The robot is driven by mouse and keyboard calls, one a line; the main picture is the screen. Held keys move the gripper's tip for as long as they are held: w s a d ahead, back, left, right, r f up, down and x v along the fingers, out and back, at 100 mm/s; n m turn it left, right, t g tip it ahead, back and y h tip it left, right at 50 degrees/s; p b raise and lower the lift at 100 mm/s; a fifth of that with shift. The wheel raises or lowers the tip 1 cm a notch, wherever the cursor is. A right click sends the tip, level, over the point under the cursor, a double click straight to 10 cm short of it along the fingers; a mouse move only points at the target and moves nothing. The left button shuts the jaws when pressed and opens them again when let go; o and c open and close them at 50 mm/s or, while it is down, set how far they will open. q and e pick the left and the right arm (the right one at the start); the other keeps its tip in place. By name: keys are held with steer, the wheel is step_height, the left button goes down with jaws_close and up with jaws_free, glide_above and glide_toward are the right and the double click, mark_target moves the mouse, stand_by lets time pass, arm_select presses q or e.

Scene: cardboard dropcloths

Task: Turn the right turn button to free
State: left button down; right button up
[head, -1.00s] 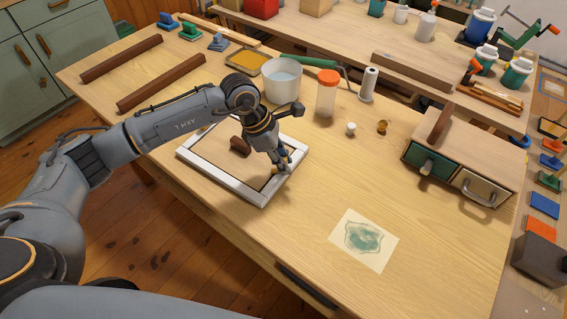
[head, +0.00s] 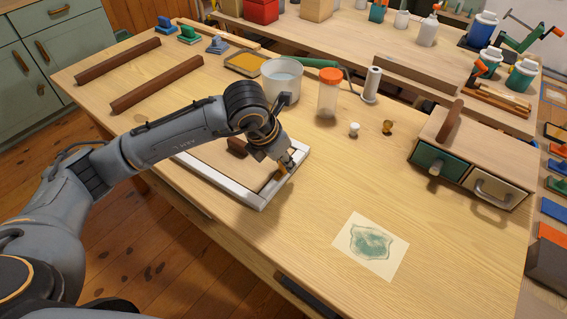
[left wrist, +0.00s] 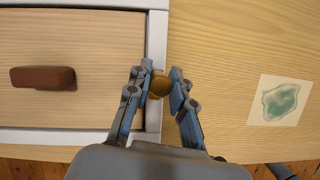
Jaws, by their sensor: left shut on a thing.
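A white frame (head: 222,186) lies on the bench around a wooden panel (head: 205,158) with a dark brown handle (head: 236,147). In the left wrist view the frame's right side (left wrist: 156,40) runs down the picture, with the handle (left wrist: 42,77) to its left. The right turn button (left wrist: 159,85), small and brass-coloured, sits at this side. My left gripper (head: 287,169) reaches down onto it, and its fingers (left wrist: 160,76) are shut on it from both sides. The fingers hide part of the button, so I cannot tell its exact angle. My right gripper is out of view.
A white bucket (head: 282,82) and an orange-lidded jar (head: 328,92) stand behind the frame. A drawer box (head: 475,150) is at the right. A paper with a green print (head: 370,247) lies front right. The bench between is clear.

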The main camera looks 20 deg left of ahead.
arm_select(q)
steer(key=shift+n, duration=0.5)
steer(key=c, duration=1.2)
jaws_free()
steer(key=shift+o, duration=0.2)
steer(key=shift+r, duration=0.1)
steer(key=v, duration=1.1)
steer(key=shift+s+r, duration=0.25)
steer(key=shift+r, duration=0.15)
steer(key=shift+d, duration=0.1)
